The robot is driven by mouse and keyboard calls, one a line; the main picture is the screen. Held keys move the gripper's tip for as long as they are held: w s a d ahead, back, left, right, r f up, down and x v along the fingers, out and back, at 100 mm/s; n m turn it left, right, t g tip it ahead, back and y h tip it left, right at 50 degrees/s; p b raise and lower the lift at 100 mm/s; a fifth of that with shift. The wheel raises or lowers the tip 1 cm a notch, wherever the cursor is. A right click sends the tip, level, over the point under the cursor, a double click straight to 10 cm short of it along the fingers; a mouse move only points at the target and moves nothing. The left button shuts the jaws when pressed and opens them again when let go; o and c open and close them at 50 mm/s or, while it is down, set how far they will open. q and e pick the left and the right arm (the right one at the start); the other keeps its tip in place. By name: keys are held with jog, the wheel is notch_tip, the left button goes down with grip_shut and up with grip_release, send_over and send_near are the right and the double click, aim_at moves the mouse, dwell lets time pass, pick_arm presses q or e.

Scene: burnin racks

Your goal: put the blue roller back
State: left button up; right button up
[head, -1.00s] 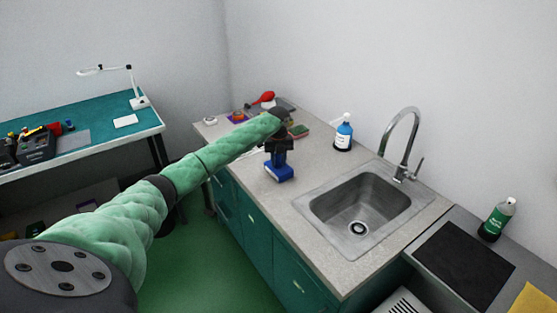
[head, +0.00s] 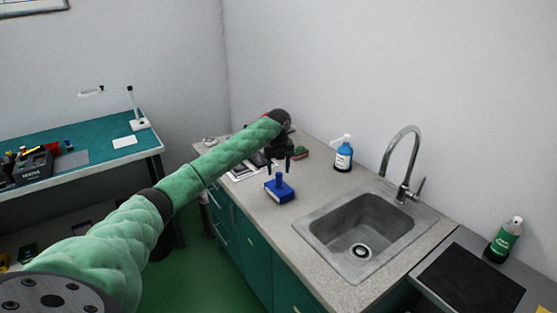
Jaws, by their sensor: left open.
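The blue roller (head: 279,188) stands on the grey countertop (head: 255,208), left of the sink, with its handle pointing up. My left gripper (head: 279,165) is open just above and behind it, with its two dark fingers pointing down and a gap between them. The fingers look clear of the roller's handle, though the exact distance is hard to tell. My left arm hides part of the counter's far left end. My right gripper is not in view.
A sink (head: 362,230) with a tall tap (head: 403,165) is set into the counter. A blue-labelled bottle (head: 343,157) stands behind it near the wall. A green bottle (head: 503,240) stands at the right.

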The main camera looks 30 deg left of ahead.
pick_arm(q)
notch_tip(320, 180, up, 4)
jog(key=shift+w+r+b, duration=0.1)
jog(key=shift+b, duration=0.45)
jog(key=shift+r, duration=0.85)
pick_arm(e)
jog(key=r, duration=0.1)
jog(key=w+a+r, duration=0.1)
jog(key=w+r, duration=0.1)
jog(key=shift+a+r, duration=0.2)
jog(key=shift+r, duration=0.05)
pick_arm(q)
jog(key=shift+f, duration=0.1)
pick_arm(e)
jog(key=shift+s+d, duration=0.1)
